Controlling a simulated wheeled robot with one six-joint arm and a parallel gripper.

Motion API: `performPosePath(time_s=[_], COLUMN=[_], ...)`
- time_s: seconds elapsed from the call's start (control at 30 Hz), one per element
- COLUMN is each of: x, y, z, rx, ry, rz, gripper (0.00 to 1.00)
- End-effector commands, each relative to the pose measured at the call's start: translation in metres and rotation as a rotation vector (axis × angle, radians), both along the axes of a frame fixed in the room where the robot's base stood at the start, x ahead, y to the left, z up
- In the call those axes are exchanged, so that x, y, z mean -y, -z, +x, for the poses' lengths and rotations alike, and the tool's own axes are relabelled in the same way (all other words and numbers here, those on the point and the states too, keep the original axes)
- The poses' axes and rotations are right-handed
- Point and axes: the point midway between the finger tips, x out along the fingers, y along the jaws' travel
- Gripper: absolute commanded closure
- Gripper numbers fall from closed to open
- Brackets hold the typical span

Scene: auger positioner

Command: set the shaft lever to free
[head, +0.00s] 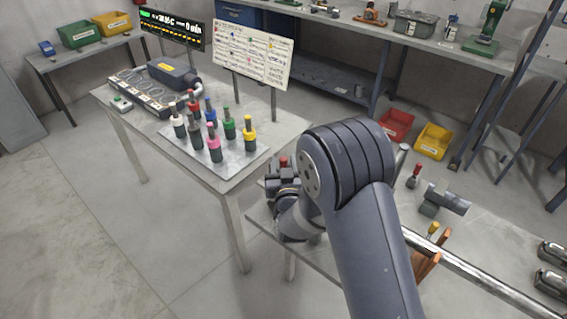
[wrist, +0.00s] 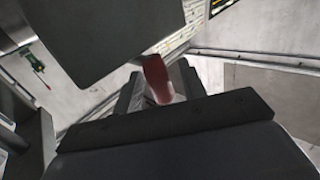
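My gripper (head: 284,172) is at the near bench, left of my arm's large joint in the head view. A red handle (head: 283,161) shows at its fingers there. In the wrist view the red handle (wrist: 157,80) stands between the two fingers of my gripper (wrist: 160,88), with light grey strips on both sides of it. The fingers look apart, around the handle; firm contact does not show. Whether this handle is the shaft lever, and its setting, I cannot tell, as its base is hidden. Another red-topped handle (head: 414,174) stands on the bench right of my arm.
A long bright shaft (head: 475,275) runs along the near bench at the right. A grey block-like part (head: 443,199) lies behind it. The left table holds a plate with several coloured-collar tools (head: 230,125). A sign board (head: 252,58) stands behind them. Red (head: 396,125) and yellow (head: 433,141) bins sit on the floor.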

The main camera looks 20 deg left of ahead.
Motion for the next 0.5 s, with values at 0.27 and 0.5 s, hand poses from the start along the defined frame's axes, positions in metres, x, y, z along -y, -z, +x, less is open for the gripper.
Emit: performPosePath(time_s=[0.27,0.5], x=[0.0001,0.0001], y=[-0.0001,-0.0001], z=[-0.0002,-0.0003], rx=[0.000,0.000], ry=[0.000,0.000], rz=[0.000,0.000], gripper=[0.84,1.00])
